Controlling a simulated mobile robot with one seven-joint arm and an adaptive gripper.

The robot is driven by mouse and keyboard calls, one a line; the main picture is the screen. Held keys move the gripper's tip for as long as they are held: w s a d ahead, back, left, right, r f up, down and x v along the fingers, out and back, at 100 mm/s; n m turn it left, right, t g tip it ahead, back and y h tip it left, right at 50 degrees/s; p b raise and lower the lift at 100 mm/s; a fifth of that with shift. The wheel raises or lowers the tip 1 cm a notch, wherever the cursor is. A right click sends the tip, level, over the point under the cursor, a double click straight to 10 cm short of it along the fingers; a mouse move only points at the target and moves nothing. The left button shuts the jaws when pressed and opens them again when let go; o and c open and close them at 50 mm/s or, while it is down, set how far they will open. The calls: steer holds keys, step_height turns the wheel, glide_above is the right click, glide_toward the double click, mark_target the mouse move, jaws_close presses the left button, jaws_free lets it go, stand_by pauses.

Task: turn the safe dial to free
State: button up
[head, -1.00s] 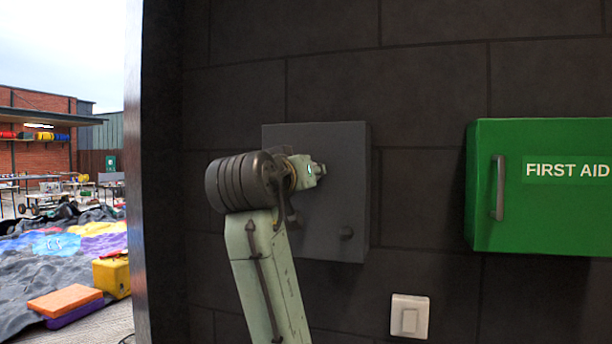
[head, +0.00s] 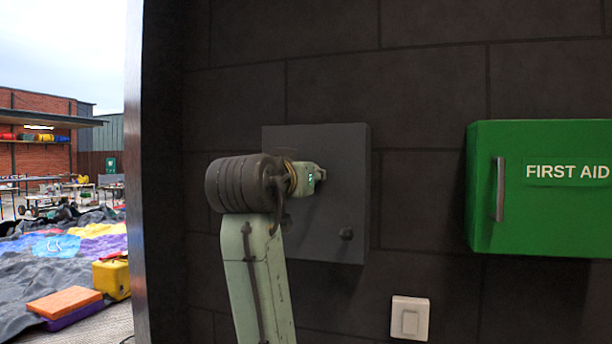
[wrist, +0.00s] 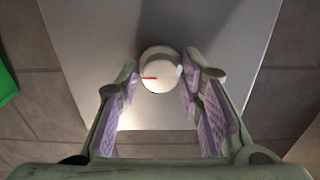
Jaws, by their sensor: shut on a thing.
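In the head view my wrist (head: 305,178) is in front of the safe's face and hides the dial and the fingertips. No lettering around the dial can be made out.
A green first aid cabinet (head: 540,225) with a grey handle hangs to the right of the safe. A white switch (head: 410,318) is below, between them. At the left, past the wall's edge, are a yellow case (head: 112,276) and an orange block (head: 64,301) outdoors.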

steer(key=o, duration=1.2)
steer(key=v, duration=1.2)
